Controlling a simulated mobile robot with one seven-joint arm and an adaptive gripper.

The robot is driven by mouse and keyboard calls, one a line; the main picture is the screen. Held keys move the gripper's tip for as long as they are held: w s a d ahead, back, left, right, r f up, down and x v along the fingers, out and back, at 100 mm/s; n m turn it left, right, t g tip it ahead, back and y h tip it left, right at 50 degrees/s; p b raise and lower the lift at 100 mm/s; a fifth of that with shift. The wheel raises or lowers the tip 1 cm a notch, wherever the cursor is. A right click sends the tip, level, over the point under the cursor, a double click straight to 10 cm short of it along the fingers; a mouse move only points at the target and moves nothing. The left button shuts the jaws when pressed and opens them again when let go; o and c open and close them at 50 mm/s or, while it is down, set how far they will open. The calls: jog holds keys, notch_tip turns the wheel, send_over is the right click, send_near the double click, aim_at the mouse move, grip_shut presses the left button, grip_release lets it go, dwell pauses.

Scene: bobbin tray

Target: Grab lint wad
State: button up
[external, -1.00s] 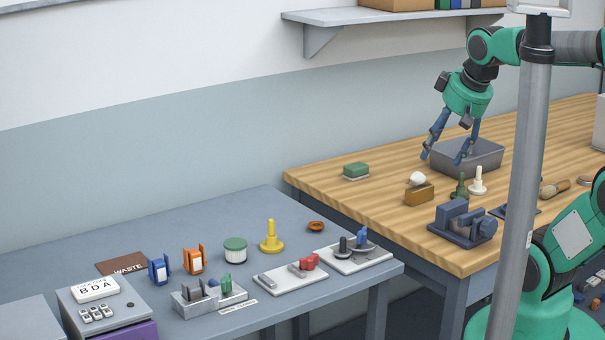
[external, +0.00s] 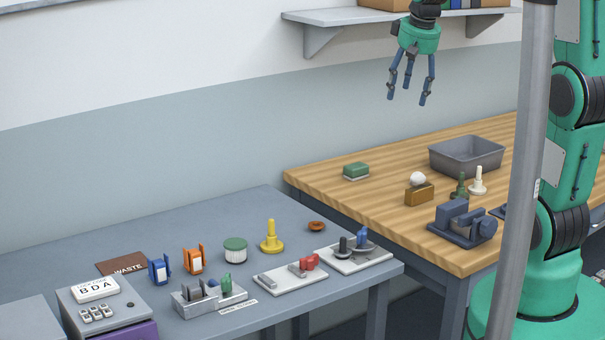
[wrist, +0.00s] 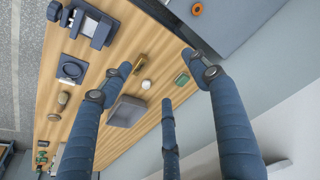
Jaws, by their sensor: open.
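The white wad also shows in the wrist view (wrist: 146,85), near the picture's middle, between my spread fingers. My gripper (external: 409,96) is open and empty, pointing down, high above the back edge of the wooden table. It is well above and apart from the wad. In the wrist view my three blue fingers (wrist: 165,85) are spread wide.
A grey bin (external: 440,165) stands right behind the wad. A green sponge-like block (external: 356,169) lies to the left. Green and cream bobbin-like pegs (external: 478,183) and a dark blue vise-like device (external: 462,225) are near. A wall shelf (external: 330,17) is close to my gripper.

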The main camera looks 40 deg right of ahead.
jog(key=w+d+f+m+g+p, duration=0.1)
jog(key=w+d+f+p, duration=0.1)
jog(key=w+d+p, duration=0.5)
jog(key=m+g+p, duration=0.2)
jog(key=p, duration=0.6)
send_over(417, 178)
jog(key=w+d, duration=0.1)
jog(key=d, duration=0.1)
notch_tip(417, 178, down, 21)
jog(key=shift+y, duration=0.3)
jog(key=shift+a, duration=0.1)
notch_tip(417, 178, down, 8)
jog(key=shift+f+p, duration=0.15)
jog(key=shift+p, duration=0.35)
jog(key=shift+f, duration=0.15)
